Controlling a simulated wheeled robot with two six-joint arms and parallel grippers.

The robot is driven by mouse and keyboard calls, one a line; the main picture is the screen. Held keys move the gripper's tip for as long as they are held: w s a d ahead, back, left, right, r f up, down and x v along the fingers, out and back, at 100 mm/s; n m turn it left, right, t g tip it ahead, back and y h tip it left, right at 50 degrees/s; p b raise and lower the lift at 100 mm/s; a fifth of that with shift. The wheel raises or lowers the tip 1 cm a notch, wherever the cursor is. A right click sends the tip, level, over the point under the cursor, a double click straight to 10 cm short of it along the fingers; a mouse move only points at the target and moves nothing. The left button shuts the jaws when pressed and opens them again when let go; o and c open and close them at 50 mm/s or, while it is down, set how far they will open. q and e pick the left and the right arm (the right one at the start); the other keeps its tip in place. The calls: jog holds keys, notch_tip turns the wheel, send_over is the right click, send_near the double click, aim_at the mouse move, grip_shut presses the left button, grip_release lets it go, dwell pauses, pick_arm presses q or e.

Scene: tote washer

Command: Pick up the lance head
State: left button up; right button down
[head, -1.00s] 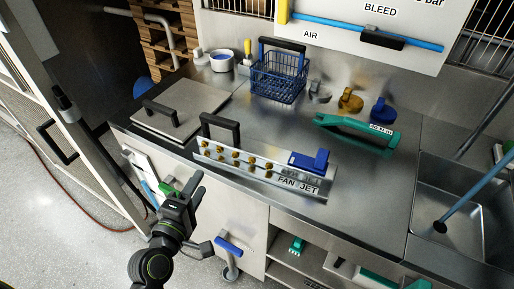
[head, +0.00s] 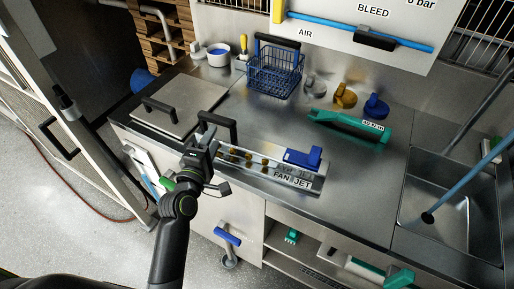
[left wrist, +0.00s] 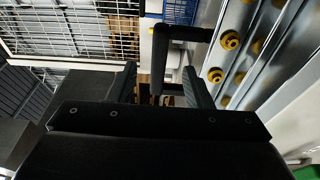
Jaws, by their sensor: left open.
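The long metal bar with a row of brass nozzles and a "FAN JET" label, which looks like the lance head (head: 262,171), lies on the steel counter. Its black upright handle (head: 217,122) stands at its left end. A blue block (head: 303,158) sits at its right end. My left gripper (head: 206,136) is open in front of the handle and hides part of the bar's left end. In the left wrist view the handle (left wrist: 184,33) shows beyond and partly between the open fingers (left wrist: 160,88), with the nozzle bar (left wrist: 246,58) to the right. I cannot tell whether they touch. My right gripper is not in view.
A flat lid with a handle (head: 182,108) lies left of the bar. A blue wire basket (head: 275,76) and a green tool (head: 350,126) are behind it. A sink (head: 445,208) is at the right. The counter between bar and sink is clear.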

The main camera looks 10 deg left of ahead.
aim_at(222, 124)
pick_arm(q)
jog(key=shift+w+d+r, duration=0.1)
jog(key=shift+w, duration=0.3)
jog(key=shift+w+d+p, duration=0.2)
jog(key=shift+w+p, duration=0.3)
jog(key=shift+w, duration=0.65)
jog(key=shift+w+d+p, duration=0.15)
jog(key=shift+w+p, duration=0.3)
jog(key=shift+w, duration=0.7)
grip_shut()
jog(key=shift+r, duration=0.1)
